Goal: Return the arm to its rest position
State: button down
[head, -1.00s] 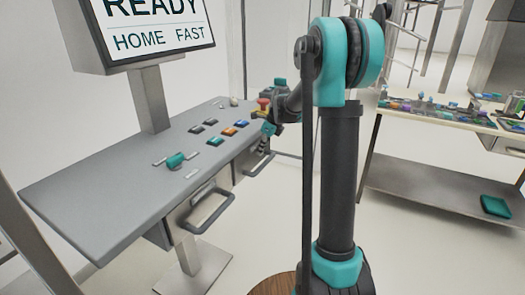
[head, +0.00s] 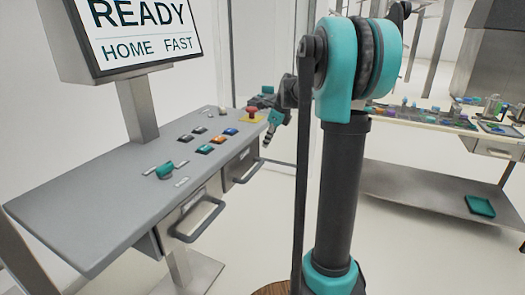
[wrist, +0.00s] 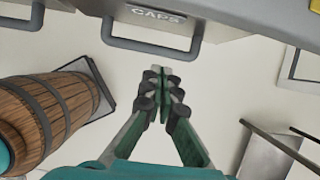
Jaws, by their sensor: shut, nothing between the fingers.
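My arm, with a teal joint and a dark upright link, stands in the middle of the head view. My gripper (head: 266,141) hangs in front of the right end of the grey console, pointing down, with nothing in it. In the wrist view its two fingers (wrist: 161,72) are shut, tips together over the pale floor. The tips are just below a drawer handle (wrist: 140,46) in the picture; I cannot tell the exact gap. Part of my forearm is hidden behind the upright link.
The grey console (head: 95,200) carries a red button (head: 250,112), several coloured buttons and a teal lever (head: 165,171). Its drawer handles (head: 200,220) stick out. A screen (head: 140,30) reads READY, HOME, FAST. A workbench (head: 425,117) with small parts stands right. Pale floor lies between.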

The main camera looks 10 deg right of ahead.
jog(key=s+f+n+h, duration=0.1)
jog(key=s+f+n, duration=0.4)
jog(key=s+n, duration=0.3)
jog(key=s+f+n+t+h, duration=0.1)
jog(key=s+f+n, duration=0.5)
jog(key=s, duration=0.6)
jog(key=s+f+n+h, duration=0.1)
jog(key=s+f+n, duration=0.5)
jog(key=s+n, duration=0.5)
jog(key=shift+f+t+h, duration=0.25)
jog(key=shift+t+h, duration=0.05)
jog(key=shift+s, duration=0.1)
